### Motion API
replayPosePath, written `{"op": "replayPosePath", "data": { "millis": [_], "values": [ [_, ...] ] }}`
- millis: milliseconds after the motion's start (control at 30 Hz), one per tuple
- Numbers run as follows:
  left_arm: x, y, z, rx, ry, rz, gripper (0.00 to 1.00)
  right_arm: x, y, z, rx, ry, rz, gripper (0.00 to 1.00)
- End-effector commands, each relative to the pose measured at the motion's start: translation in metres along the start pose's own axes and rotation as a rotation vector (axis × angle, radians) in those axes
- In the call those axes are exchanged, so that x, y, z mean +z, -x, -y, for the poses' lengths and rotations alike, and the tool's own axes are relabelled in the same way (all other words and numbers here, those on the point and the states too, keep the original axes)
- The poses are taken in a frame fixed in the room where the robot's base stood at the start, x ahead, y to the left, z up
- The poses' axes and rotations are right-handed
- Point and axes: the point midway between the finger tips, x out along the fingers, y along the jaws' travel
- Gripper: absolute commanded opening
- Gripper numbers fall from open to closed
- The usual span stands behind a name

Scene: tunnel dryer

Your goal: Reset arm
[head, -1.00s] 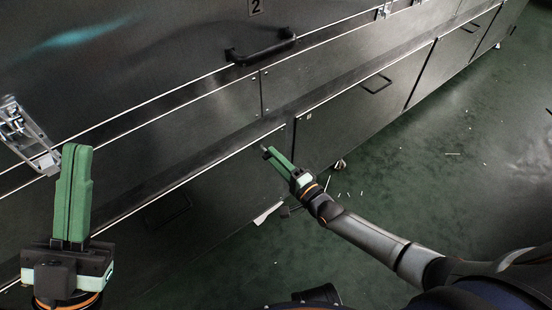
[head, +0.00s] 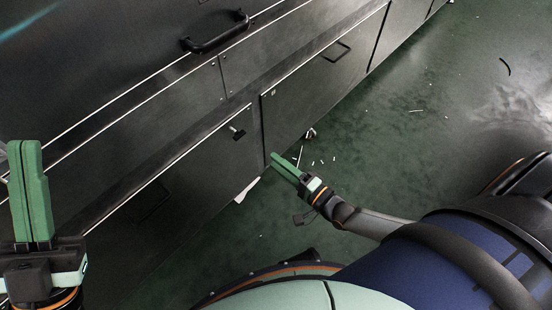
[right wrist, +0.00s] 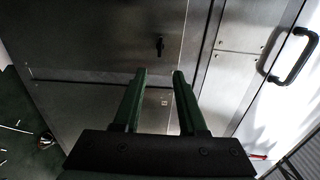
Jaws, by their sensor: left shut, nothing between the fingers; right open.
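My left gripper (head: 28,150) is at the left edge of the head view, pointing up, its green fingers together with nothing between them. It is in front of the dark machine panels. My right gripper (head: 273,158) is near the middle of the head view, low in front of the lower cabinet doors. In the right wrist view its two green fingers (right wrist: 158,75) stand apart with nothing between them. A small black latch (right wrist: 159,46) on a panel shows beyond the fingertips.
The dark dryer wall (head: 120,60) runs diagonally, with a black bar handle (head: 215,33) on its upper panel and a recessed handle (head: 337,52) on a lower door. Small white scraps (head: 415,111) litter the green floor (head: 400,150), which is otherwise open to the right.

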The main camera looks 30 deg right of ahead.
Motion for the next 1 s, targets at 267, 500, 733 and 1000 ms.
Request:
{"op": "replayPosePath", "data": {
  "millis": [267,500,733,1000],
  "values": [
    [0.000,0.000,0.000,0.000,0.003,0.000,0.00,0.000,0.000,0.000,0.001,0.000,0.000,0.41],
    [0.000,0.000,-0.001,-0.003,0.008,0.001,0.00,0.018,-0.006,0.023,-0.051,0.080,0.027,0.41],
    [0.000,0.000,-0.001,-0.001,0.005,0.000,0.00,0.079,-0.015,0.144,-0.323,0.547,0.044,0.41],
    [0.000,0.000,-0.001,0.000,0.004,-0.001,0.00,0.112,0.018,0.296,-0.613,1.222,-0.200,0.41]
  ]
}}
